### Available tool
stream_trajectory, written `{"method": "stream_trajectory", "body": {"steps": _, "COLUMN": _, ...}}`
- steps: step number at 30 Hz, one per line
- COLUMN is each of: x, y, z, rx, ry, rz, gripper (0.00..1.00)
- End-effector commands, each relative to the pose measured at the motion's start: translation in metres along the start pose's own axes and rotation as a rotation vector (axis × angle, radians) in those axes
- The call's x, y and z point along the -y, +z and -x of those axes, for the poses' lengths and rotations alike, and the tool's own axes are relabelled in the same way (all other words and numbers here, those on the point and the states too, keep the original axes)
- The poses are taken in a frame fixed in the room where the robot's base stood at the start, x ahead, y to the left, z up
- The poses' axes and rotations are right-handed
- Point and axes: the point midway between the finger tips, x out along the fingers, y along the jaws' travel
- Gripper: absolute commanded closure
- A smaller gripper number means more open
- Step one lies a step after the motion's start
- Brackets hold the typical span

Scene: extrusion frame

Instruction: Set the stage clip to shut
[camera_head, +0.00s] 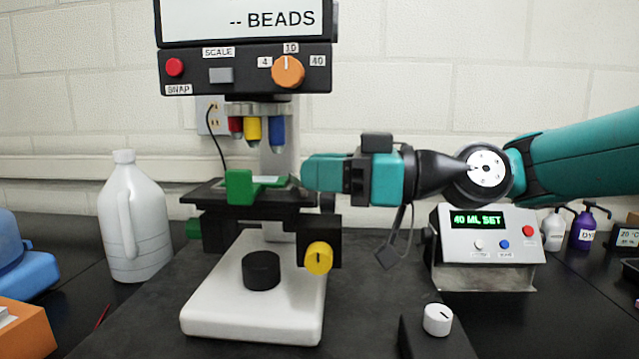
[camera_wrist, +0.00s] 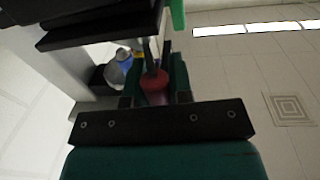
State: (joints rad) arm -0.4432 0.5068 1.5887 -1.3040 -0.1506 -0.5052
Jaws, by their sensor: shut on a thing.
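The green stage clip (camera_head: 240,187) is on the dark microscope stage (camera_head: 215,193), with a pale slide (camera_head: 268,180) beside it. My teal gripper (camera_head: 306,173) comes in from the right at stage height, at the right end of the clip and slide. In the wrist view, a bright green part (camera_wrist: 177,14) shows at the top, just beyond my fingers (camera_wrist: 160,72).
Red, yellow and blue objectives (camera_head: 253,128) hang just above the stage. A yellow knob (camera_head: 319,258) sits below right. A white jug (camera_head: 133,220) stands left and a control box (camera_head: 487,245) right.

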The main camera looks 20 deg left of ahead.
Motion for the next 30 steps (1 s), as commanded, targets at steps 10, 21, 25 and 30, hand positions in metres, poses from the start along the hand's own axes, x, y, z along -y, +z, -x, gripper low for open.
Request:
{"method": "stream_trajectory", "body": {"steps": 10, "x": -0.0011, "y": -0.0005, "z": 0.0001, "rx": -0.001, "ry": -0.045, "rz": 0.0, "gripper": 1.0}}
{"method": "stream_trajectory", "body": {"steps": 21, "x": -0.001, "y": -0.0008, "z": -0.0001, "rx": -0.002, "ry": -0.045, "rz": 0.0, "gripper": 0.61}}
{"method": "stream_trajectory", "body": {"steps": 25, "x": -0.001, "y": -0.0006, "z": 0.0, "rx": -0.002, "ry": -0.045, "rz": 0.0, "gripper": 0.54}}
{"method": "stream_trajectory", "body": {"steps": 30, "x": -0.0011, "y": -0.0003, "z": 0.0003, "rx": -0.001, "ry": -0.044, "rz": -0.001, "gripper": 0.54}}
